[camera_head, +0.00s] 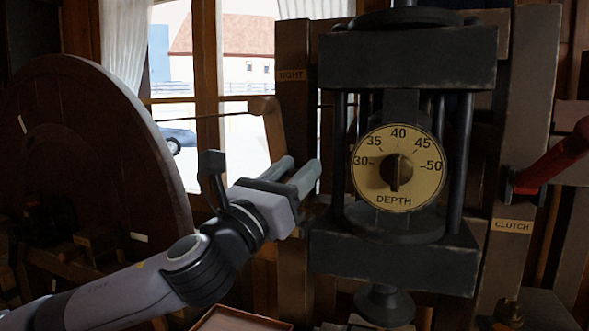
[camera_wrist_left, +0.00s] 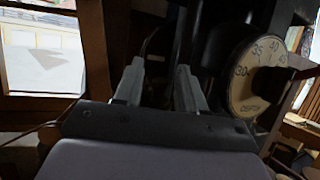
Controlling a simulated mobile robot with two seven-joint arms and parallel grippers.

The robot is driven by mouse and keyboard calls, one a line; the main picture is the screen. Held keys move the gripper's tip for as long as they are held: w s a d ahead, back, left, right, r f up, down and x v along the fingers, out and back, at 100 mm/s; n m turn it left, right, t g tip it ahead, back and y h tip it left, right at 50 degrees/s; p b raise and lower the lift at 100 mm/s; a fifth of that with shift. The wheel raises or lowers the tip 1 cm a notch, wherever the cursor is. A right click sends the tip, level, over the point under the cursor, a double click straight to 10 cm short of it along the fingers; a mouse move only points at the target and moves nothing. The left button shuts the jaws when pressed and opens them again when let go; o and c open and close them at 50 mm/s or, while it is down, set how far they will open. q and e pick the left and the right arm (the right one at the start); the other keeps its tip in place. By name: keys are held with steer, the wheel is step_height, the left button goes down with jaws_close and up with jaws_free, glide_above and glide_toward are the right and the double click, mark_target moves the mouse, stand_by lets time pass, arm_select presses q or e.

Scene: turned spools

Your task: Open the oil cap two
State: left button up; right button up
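No part that I can clearly tell as oil cap two shows in either view. A small brass-coloured fitting (camera_head: 508,313) sits low at the right edge of the machine in the head view; I cannot tell whether it is an oil cap. My left gripper (camera_head: 302,168) is raised at the left side of the machine, left of the depth dial (camera_head: 418,190). In the left wrist view its two fingers (camera_wrist_left: 158,72) stand apart with nothing between them, and dark machine parts lie beyond. My right gripper is in neither view.
The dark machine frame (camera_head: 400,262) with upright rods fills the centre right. A red-handled lever (camera_head: 555,155) juts out at right, above a "CLUTCH" label (camera_head: 512,226). A wooden handle (camera_head: 266,106) stands behind my left gripper. A large dark wheel (camera_head: 90,150) stands at left.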

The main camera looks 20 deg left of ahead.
arm_select(q)
jaws_close()
